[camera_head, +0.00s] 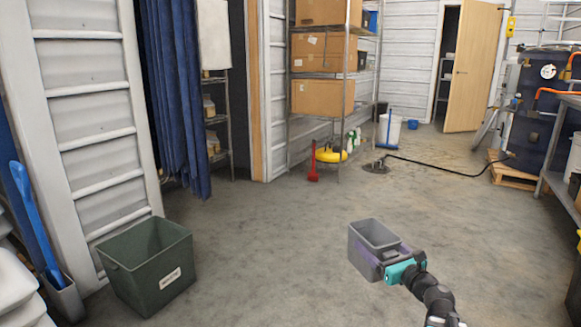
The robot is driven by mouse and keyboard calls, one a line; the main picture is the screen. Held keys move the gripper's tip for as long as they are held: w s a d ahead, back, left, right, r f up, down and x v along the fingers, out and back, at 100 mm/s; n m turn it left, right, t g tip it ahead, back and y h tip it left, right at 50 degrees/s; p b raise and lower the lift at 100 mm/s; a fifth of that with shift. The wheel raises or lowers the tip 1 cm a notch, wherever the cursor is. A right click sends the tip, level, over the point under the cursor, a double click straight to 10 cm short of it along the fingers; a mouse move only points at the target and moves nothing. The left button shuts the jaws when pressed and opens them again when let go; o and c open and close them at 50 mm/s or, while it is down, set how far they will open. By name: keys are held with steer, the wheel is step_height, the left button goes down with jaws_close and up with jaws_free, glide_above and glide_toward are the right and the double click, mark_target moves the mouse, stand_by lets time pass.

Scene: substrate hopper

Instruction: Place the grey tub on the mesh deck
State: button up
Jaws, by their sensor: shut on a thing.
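The grey tub (362,254) is an open-topped rectangular box in the lower right of the head view. It is upright, appears empty and is held in front of me above the concrete floor. My gripper (391,262), with a teal body and dark arm behind it, is shut on the tub's near right side. The tub and gripper body partly hide the fingers. I cannot make out a mesh deck for certain in this view.
A dark green bin (150,268) with a label stands on the floor at lower left. A wire shelf (345,95) with cardboard boxes is at back centre. A metal bench (557,186) runs along the right edge. A black hose (440,165) crosses the far floor. The middle floor is clear.

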steer(key=s+a+r+n+g+y+p, duration=0.2)
steer(key=s+a+n+g+y+p, duration=0.1)
steer(key=s+a+n+g+y, duration=0.55)
step_height(320, 180, up, 29)
steer(key=a+m+t+p, duration=0.1)
steer(key=m+t+p, duration=0.1)
steer(key=p, duration=3.4)
steer(key=shift+s+f+p, duration=0.2)
steer(key=shift+s+p, duration=0.15)
steer(key=shift+p, duration=0.05)
steer(key=shift+d+h, duration=0.1)
steer(key=shift+h, duration=0.15)
steer(key=d, duration=0.6)
steer(key=shift+d, duration=0.35)
steer(key=shift+s+t, duration=0.1)
steer(key=shift+t, duration=0.15)
